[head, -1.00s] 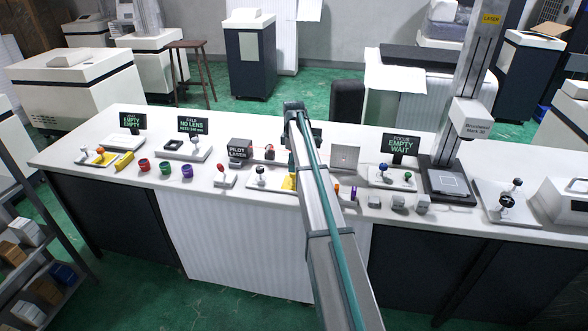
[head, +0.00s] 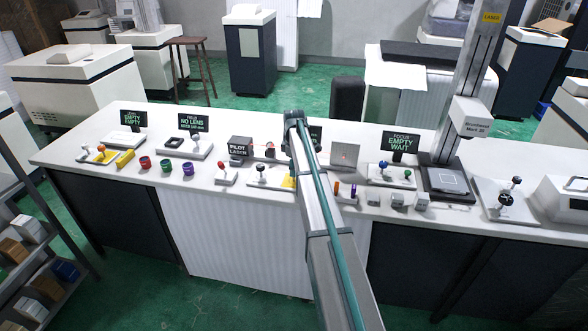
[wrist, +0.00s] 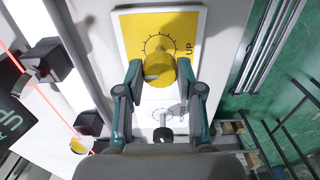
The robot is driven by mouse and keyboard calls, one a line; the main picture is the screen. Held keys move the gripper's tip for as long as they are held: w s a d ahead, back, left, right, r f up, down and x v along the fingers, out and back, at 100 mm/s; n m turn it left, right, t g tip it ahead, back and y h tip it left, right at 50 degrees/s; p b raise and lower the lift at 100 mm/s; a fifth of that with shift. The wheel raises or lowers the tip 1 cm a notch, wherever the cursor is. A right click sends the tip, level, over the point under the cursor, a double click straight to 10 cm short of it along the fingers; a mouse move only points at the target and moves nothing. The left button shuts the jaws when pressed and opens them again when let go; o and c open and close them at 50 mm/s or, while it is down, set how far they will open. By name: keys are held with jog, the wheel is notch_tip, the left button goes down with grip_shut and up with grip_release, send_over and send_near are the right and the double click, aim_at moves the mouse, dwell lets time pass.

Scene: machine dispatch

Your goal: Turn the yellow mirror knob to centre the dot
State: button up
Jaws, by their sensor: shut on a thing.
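The yellow knob (wrist: 158,68) stands on a yellow plate (wrist: 130,28) with a dial scale and the word UP, in the wrist view. My gripper (wrist: 159,72) is shut on the knob, one fingertip on each side. In the head view my arm hides the knob and the gripper; only a bit of the yellow plate (head: 288,183) shows. The gridded target screen (head: 345,155) stands right of my arm, with a small faint reddish spot near its middle. Its exact place on the grid is too small to tell.
The pilot laser box (head: 240,148) stands left of my arm. A red beam (wrist: 40,85) runs past black mounts (wrist: 90,122) beside the knob plate. A black-knobbed control (wrist: 162,135) is close under my gripper. Small grey blocks (head: 397,200) lie to the right.

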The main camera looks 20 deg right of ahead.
jog(key=shift+m, duration=0.3)
jog(key=shift+c, duration=0.3)
jog(key=m+b, duration=0.1)
jog(key=m, duration=0.4)
jog(key=shift+m, duration=0.3)
jog(key=m+b, duration=0.1)
jog(key=m, duration=0.4)
jog(key=shift+m, duration=0.4)
jog(key=o, duration=1.2)
jog(key=shift+c, duration=0.2)
notch_tip(320, 180, up, 12)
